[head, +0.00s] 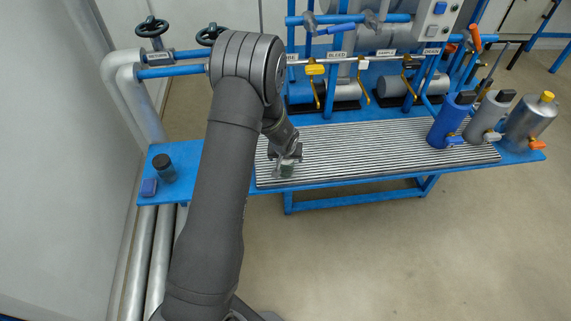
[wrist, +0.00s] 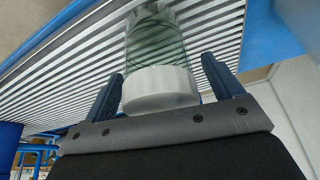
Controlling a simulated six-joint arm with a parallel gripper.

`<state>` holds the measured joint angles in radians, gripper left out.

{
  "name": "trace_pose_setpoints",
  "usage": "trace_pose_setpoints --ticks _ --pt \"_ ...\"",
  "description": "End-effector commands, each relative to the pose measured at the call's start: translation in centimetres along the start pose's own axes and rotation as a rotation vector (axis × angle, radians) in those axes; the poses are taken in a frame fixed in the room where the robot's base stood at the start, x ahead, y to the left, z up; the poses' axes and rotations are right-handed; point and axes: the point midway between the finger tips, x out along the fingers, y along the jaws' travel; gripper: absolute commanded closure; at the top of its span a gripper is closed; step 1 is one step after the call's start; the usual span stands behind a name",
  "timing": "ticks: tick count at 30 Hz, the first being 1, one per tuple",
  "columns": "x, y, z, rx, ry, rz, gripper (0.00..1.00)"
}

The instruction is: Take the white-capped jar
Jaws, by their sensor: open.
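The white-capped jar (wrist: 160,88) is clear greenish glass with a wide white cap. In the wrist view its cap lies between the two dark fingers of my gripper (wrist: 162,68), with a gap visible at each side. The fingers are open and hold nothing. In the head view my gripper (head: 286,158) is over the jar (head: 287,171), near the front left of the ribbed grey bench top (head: 385,150). Its cap is hidden there by the gripper. I cannot tell whether anything touches the jar.
A dark-lidded jar (head: 163,168) and a small blue block (head: 149,187) stand on the blue shelf at left. A blue bottle (head: 452,120), a grey bottle (head: 489,115) and a metal yellow-capped bottle (head: 530,118) stand at right. Valves and pipes line the back. The bench's middle is clear.

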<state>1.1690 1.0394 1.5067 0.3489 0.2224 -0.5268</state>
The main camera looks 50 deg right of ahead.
Motion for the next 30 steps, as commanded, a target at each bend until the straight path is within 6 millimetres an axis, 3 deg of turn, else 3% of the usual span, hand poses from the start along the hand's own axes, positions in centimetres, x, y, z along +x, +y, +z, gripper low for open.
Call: trace_pose_setpoints --ticks 1,6,9,20,29,30 --pt "0.0 0.0 0.0 0.000 0.000 0.000 0.15" --pt "0.0 0.0 0.0 0.000 0.000 0.000 0.48" --pt "0.0 0.0 0.0 0.000 0.000 0.000 0.63" --pt "-0.4 0.0 -0.2 -0.001 0.001 0.000 0.64" --pt "-3.9 0.0 -1.7 -0.001 0.004 0.000 0.64" --pt "-4.6 0.7 -1.4 0.003 0.002 0.001 0.64"
